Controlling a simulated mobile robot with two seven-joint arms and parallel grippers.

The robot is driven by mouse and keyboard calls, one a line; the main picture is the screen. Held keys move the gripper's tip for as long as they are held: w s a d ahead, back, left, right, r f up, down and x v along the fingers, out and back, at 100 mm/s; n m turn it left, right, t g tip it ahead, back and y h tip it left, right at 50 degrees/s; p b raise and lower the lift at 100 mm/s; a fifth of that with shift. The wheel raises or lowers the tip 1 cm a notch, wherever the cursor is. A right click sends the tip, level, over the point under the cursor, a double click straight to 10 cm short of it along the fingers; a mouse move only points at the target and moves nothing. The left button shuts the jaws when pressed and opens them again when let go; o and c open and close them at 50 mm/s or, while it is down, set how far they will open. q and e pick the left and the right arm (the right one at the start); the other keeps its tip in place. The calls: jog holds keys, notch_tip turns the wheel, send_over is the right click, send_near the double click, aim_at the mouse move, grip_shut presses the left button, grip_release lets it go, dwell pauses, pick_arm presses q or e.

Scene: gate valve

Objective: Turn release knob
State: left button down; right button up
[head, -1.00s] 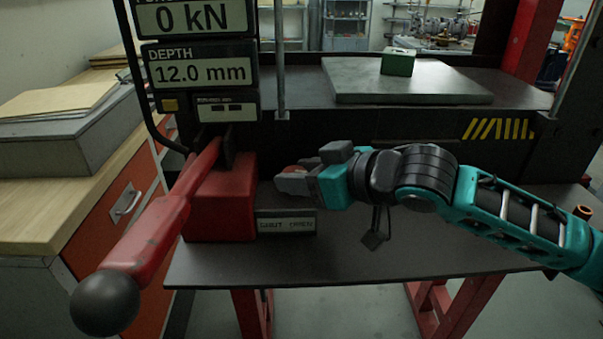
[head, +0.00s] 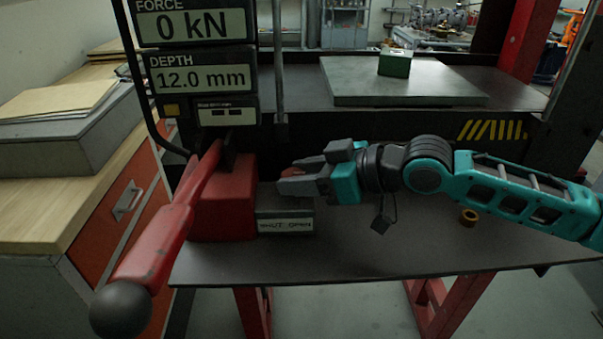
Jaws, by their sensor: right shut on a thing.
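The release knob (head: 291,172) shows as a small red patch between the fingers of my right gripper (head: 292,177). The fingers are shut on it and hide most of it. It sits above a grey block (head: 285,208) with a label reading SHUT OPEN (head: 285,225), beside the red pump body (head: 226,203). My right arm reaches in from the right, teal and black. My left gripper is not in view.
A long red lever (head: 178,221) with a dark ball end (head: 121,309) slants toward me at the left. Displays (head: 201,79) read 0 kN and 12.0 mm. A green block (head: 395,64) rests on the steel plate (head: 450,85).

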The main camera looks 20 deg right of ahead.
jog(key=shift+s+a, duration=0.1)
jog(key=o, duration=1.1)
jog(key=shift+c, duration=0.2)
jog(key=shift+r, duration=0.1)
